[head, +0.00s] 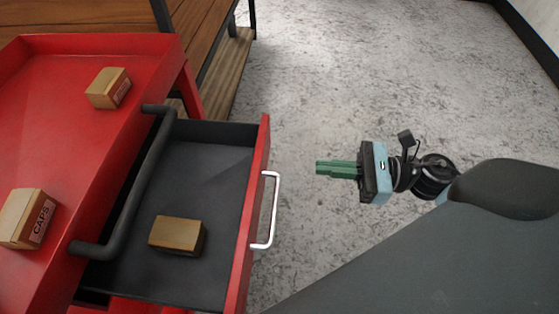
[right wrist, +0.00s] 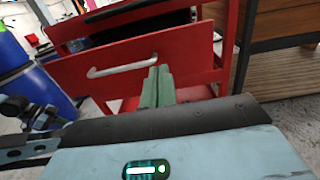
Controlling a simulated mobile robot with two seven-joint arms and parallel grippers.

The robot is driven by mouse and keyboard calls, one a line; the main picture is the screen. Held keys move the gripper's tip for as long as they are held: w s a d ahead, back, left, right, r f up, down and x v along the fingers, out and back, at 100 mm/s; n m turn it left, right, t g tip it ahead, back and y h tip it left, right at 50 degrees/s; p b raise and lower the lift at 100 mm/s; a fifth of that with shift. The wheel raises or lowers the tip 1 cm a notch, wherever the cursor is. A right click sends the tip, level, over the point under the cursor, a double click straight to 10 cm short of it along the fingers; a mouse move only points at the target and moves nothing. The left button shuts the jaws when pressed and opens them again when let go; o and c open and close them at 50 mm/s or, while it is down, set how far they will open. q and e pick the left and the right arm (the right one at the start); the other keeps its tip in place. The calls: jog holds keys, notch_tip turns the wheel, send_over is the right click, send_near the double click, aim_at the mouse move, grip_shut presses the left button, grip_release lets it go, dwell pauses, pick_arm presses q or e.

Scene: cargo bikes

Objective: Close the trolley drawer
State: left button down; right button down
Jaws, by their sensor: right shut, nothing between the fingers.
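The red trolley (head: 60,75) stands at the left of the head view. Its drawer (head: 215,165) is pulled out toward the right, with a dark inside and a small cardboard box (head: 177,235) in it. A pale handle (head: 267,210) is on the red drawer front. My right gripper (head: 320,168) has green fingers and is shut and empty. It is to the right of the drawer front, apart from the handle in the head view. In the right wrist view the fingers (right wrist: 157,85) point at the red drawer front (right wrist: 190,55), beside the right end of the handle (right wrist: 115,70). My left gripper is not in view.
Two cardboard boxes, one at the back (head: 108,88) and one marked CAPS (head: 28,218), stand on the trolley top. A dark bar (head: 140,185) runs along its edge. A wooden bench (head: 205,35) stands behind. The grey floor (head: 340,80) is clear. A blue barrel (right wrist: 40,85) shows in the wrist view.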

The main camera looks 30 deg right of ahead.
aim_at(263, 162)
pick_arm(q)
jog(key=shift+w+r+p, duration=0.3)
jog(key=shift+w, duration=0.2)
pick_arm(e)
jog(key=x, duration=0.9)
jog(key=shift+w+a, duration=0.2)
jog(key=shift+a, duration=0.05)
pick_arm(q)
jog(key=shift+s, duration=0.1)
